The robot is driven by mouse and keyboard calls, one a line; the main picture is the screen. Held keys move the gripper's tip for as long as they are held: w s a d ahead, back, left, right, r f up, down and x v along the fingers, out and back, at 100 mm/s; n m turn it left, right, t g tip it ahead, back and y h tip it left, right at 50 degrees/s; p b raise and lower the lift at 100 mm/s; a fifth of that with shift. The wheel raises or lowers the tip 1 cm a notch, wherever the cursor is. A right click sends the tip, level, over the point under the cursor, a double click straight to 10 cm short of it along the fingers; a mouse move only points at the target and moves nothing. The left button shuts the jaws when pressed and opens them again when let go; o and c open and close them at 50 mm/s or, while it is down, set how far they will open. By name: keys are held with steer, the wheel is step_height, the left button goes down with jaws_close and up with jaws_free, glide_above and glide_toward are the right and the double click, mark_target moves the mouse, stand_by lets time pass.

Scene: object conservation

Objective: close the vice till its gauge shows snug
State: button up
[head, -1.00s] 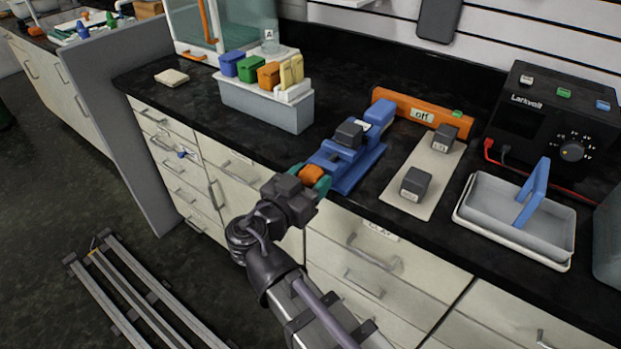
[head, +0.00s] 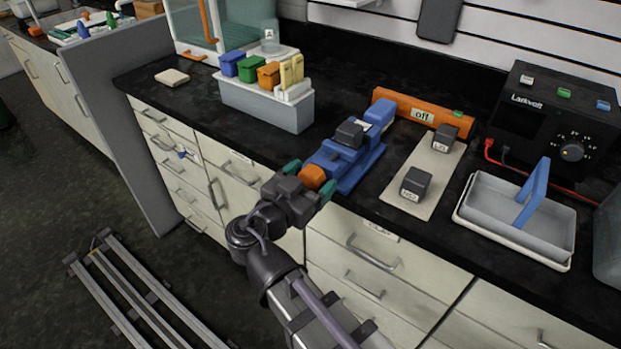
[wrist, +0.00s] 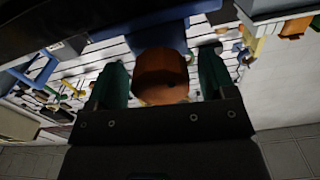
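The blue vice (head: 330,158) sits at the front edge of the black counter with a dark grey block (head: 349,134) between its jaws. Its orange knob (head: 313,177) faces me at the near end. My gripper (head: 309,182) is at the knob, with one green finger on each side of it. In the wrist view the orange knob (wrist: 161,75) lies between the two green fingers (wrist: 163,82), with gaps on both sides, so the gripper is open around it. A pale label lies on the vice's far blue part; I cannot read any gauge on it.
An orange bar with an "off" display (head: 423,115) stands behind the vice. Right of it, a pale mat (head: 408,208) bears two dark weights.

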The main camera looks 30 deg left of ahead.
steer(key=shift+s, duration=0.1)
steer(key=s, duration=1)
steer(key=shift+s+a, duration=0.3)
steer(key=shift+a, duration=0.05)
